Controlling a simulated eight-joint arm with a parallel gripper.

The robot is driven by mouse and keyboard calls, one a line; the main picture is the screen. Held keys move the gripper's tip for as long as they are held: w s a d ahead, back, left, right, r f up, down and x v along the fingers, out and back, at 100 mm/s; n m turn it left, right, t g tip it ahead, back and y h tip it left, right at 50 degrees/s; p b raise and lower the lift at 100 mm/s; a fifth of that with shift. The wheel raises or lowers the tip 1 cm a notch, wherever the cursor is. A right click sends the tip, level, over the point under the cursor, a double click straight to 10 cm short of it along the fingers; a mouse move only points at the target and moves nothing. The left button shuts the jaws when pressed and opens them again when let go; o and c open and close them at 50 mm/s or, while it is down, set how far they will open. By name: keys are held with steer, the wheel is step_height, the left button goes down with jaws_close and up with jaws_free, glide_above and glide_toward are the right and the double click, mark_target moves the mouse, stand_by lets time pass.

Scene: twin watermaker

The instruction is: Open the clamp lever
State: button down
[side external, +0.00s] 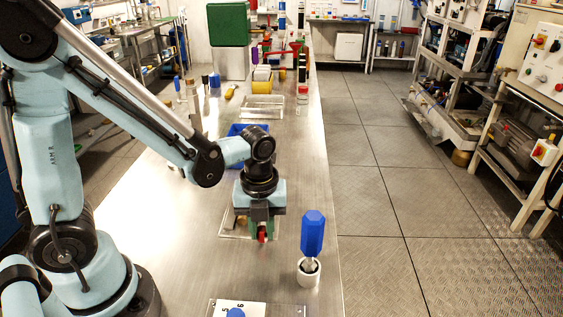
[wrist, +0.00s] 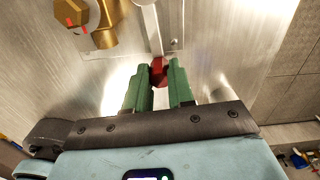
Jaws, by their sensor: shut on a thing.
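My gripper (side external: 262,232) points down over a small plate (side external: 232,234) on the metal bench. Its green fingers also show in the wrist view (wrist: 159,88). They are shut on the red end of the clamp lever (wrist: 158,70); a bit of this red shows below the fingers in the side view (side external: 262,237). A pale metal bar (wrist: 147,20) runs from near the red end towards the top of the wrist view. The rest of the clamp is mostly hidden by my gripper in the side view, so the lever's angle is hard to tell.
A blue-handled tool (side external: 313,232) stands in a white cup (side external: 308,276) close to the right of my gripper. A brass fitting (wrist: 106,35) lies at upper left in the wrist view. A blue bin (side external: 236,130) and a clear tray (side external: 262,113) stand farther back. The bench's right edge is near.

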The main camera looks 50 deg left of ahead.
steer(key=shift+s+a, duration=0.1)
stand_by(0.4)
steer(key=c, duration=1)
jaws_free()
steer(key=shift+o, duration=0.2)
step_height(320, 180, up, 12)
